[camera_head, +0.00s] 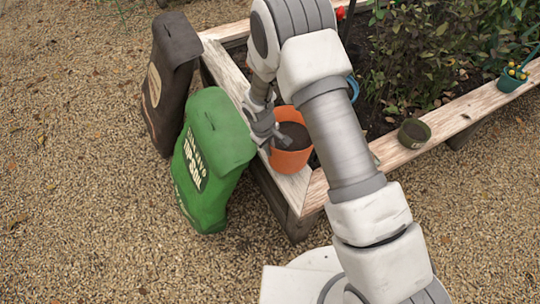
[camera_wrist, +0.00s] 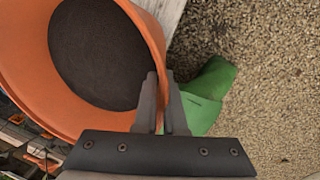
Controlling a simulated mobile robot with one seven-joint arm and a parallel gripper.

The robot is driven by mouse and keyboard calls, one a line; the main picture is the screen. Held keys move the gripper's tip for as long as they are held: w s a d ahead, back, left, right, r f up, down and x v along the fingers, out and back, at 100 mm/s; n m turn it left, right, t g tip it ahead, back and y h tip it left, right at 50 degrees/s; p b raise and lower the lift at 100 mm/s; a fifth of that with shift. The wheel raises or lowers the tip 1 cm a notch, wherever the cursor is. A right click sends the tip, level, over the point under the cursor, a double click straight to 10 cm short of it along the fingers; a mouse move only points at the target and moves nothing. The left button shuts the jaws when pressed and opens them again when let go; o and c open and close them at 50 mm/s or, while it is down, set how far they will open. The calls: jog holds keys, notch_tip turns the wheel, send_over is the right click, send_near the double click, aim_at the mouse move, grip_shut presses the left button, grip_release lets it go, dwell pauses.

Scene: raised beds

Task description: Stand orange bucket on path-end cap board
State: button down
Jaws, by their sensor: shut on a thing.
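The orange bucket (camera_head: 291,158) is upright and holds dark soil. It is at the corner end of the pale wooden cap board (camera_head: 240,88) on the raised bed; whether its base touches the board I cannot tell. My gripper (camera_head: 275,140) is shut on the bucket's rim at its left side. In the wrist view the bucket (camera_wrist: 115,110) fills the upper left, and its wall passes between the two fingers of my gripper (camera_wrist: 163,100). The bucket's underside is hidden.
A green sack (camera_head: 210,160) and a dark brown sack (camera_head: 168,85) stand on the gravel left of the bed. Leafy plants fill the bed.

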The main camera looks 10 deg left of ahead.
aim_at(272, 162)
jog(key=shift+f+b, duration=0.45)
jog(key=shift+f, duration=1.3)
jog(key=shift+f, duration=0.15)
jog(key=c, duration=1)
grip_release()
notch_tip(272, 162, up, 12)
jog(key=s+a+p, duration=0.1)
jog(key=p, duration=0.2)
jog(key=shift+s+a+r, duration=0.15)
jog(key=shift+s+r, duration=0.1)
jog(key=shift+s, duration=0.05)
